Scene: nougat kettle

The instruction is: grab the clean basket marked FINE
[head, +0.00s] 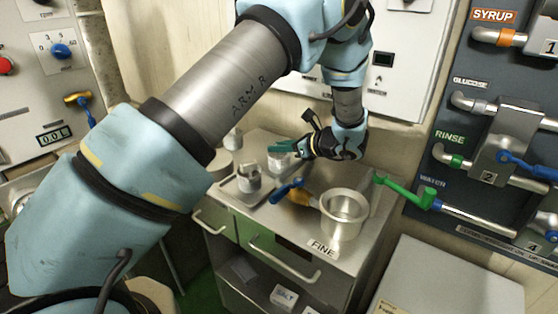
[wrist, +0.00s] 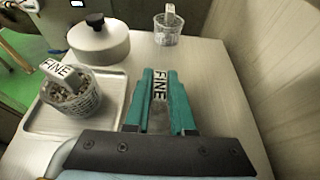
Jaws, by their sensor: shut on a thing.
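In the wrist view, the teal fingers of my gripper (wrist: 159,100) are closed on an upright tag marked FINE (wrist: 160,85). In the head view, my gripper (head: 281,147) is at a small light basket (head: 278,163) on the cart top; the fingers hide its upper part. I cannot tell whether it touches the surface. A second FINE basket (wrist: 72,98) with brown bits in it stands on the tray to the left; it also shows in the head view (head: 250,180). A third basket (wrist: 167,36), see-through and seemingly empty, stands farther off; its tag is too small to read.
The second basket's tray (wrist: 110,122) lies left of my gripper. A dark-knobbed lidded pot (wrist: 98,42) stands beyond it. A steel pot (head: 344,213) and a blue-handled tool (head: 287,190) are nearer the cart's front.

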